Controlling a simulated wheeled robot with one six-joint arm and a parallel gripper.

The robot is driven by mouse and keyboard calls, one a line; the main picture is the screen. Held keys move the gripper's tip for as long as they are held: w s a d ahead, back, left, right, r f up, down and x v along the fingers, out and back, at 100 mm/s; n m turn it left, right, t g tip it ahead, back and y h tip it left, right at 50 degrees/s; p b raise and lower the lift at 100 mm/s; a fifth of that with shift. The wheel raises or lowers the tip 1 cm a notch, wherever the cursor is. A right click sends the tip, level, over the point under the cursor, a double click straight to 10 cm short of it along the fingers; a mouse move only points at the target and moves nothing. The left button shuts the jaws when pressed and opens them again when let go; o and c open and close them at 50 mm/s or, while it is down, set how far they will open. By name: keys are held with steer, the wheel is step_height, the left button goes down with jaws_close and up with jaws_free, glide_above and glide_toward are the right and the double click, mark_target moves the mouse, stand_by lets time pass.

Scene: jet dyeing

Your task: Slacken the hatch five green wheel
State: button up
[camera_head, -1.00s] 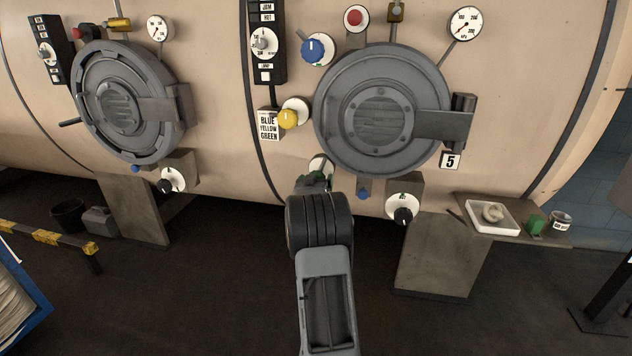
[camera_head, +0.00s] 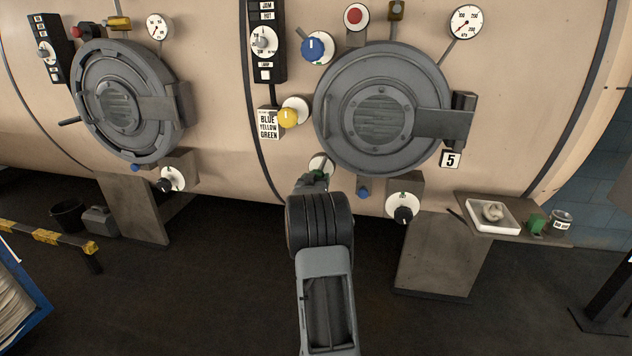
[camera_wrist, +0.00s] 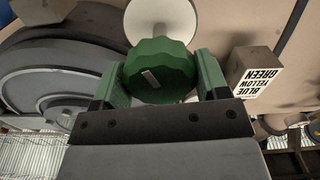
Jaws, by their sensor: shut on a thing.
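The green wheel (camera_wrist: 160,66) sits in the middle of the wrist view, in front of its round white plate (camera_wrist: 162,22). A short pale mark shows on its face. My gripper (camera_wrist: 162,82) is shut on it, with one green-padded finger on each side. In the head view my arm hides most of the wheel, and a little green shows at my gripper (camera_head: 316,180) below and left of the hatch marked 5. That hatch's round grey door (camera_head: 345,75) is closed against the vessel.
The blue wheel (camera_head: 317,46) and yellow wheel (camera_head: 289,118) are above the green one. A sign block (camera_wrist: 262,78) is close to my gripper. A black knob (camera_head: 403,214) and a side shelf (camera_head: 510,234) are at the right.

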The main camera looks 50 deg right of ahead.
steer(key=m+b, duration=0.1)
steer(key=b, duration=0.1)
steer(key=m+b, duration=0.2)
steer(key=shift+f+m, duration=0.3)
steer(key=m+b, duration=0.9)
steer(key=m, duration=0.1)
steer(key=shift+m, duration=0.4)
steer(key=m+b, duration=0.3)
steer(key=m, duration=0.2)
steer(key=m+b, duration=0.3)
steer(key=m, duration=0.3)
steer(key=m+b, duration=0.2)
steer(key=m, duration=0.2)
steer(key=shift+m, duration=0.3)
steer(key=m+b, duration=0.2)
steer(key=m, duration=0.3)
steer(key=shift+b, duration=0.3)
steer(key=m+b, duration=0.1)
steer(key=m, duration=0.4)
steer(key=shift+b, duration=0.35)
steer(key=shift+r, duration=0.1)
